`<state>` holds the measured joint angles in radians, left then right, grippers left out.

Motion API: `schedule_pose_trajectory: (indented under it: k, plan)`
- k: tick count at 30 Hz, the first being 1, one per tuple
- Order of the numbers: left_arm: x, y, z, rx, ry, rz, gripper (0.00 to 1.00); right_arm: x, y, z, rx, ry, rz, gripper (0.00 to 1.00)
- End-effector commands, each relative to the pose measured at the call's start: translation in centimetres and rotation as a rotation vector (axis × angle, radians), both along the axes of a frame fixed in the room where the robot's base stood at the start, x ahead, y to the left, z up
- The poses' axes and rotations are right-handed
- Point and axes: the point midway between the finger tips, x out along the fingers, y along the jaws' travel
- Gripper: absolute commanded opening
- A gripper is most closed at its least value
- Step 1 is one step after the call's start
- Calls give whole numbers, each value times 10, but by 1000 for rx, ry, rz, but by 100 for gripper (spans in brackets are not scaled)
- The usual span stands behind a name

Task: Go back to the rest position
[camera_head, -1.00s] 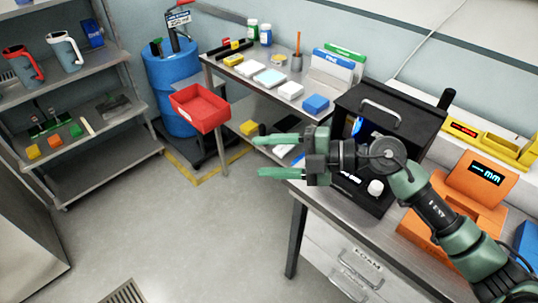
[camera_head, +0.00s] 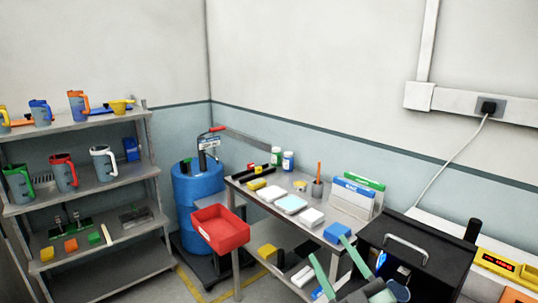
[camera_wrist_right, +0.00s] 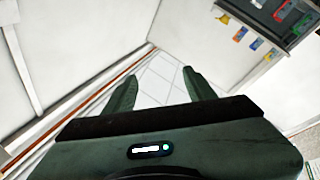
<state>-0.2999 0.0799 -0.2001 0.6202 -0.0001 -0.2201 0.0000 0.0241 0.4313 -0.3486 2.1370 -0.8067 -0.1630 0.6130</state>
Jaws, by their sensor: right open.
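My right gripper (camera_head: 328,248) shows at the bottom of the head view, its two green fingers apart and pointing up. In the right wrist view the fingers (camera_wrist_right: 159,76) are also apart, with nothing between them but pale tiled floor. In the head view the gripper is just left of the black box with a handle (camera_head: 420,243) and in front of the metal table. The rest of my right arm is mostly below the picture edge. My left gripper is not in view.
A red bin (camera_head: 220,228) is at the metal table's left end, in front of a blue barrel (camera_head: 198,185). Bottles, blocks and white trays stand on the table. A shelf (camera_head: 75,128) with mugs stands at left. A yellow device (camera_head: 510,268) is at right.

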Motion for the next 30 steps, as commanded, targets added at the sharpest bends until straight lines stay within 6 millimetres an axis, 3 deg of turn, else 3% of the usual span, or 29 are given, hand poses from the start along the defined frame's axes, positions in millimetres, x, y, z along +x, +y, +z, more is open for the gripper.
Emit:
schedule_pose_trajectory:
  k: [3,6,9,12,18,26,30]
  plan:
    - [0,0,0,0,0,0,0,-8,-52,-59,132,265,-233,55]
    - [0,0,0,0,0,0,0,-34,-83,-123,190,533,-390,55]
    - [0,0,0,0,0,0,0,-75,-99,-183,208,800,-489,55]
    - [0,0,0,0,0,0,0,-119,-102,-227,200,1025,-534,55]
    - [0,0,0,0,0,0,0,-195,-94,-276,167,1349,-541,55]
    - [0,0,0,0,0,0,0,-282,-76,-302,110,1668,-481,55]
    - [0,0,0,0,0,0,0,-268,-76,-343,103,1675,-487,55]
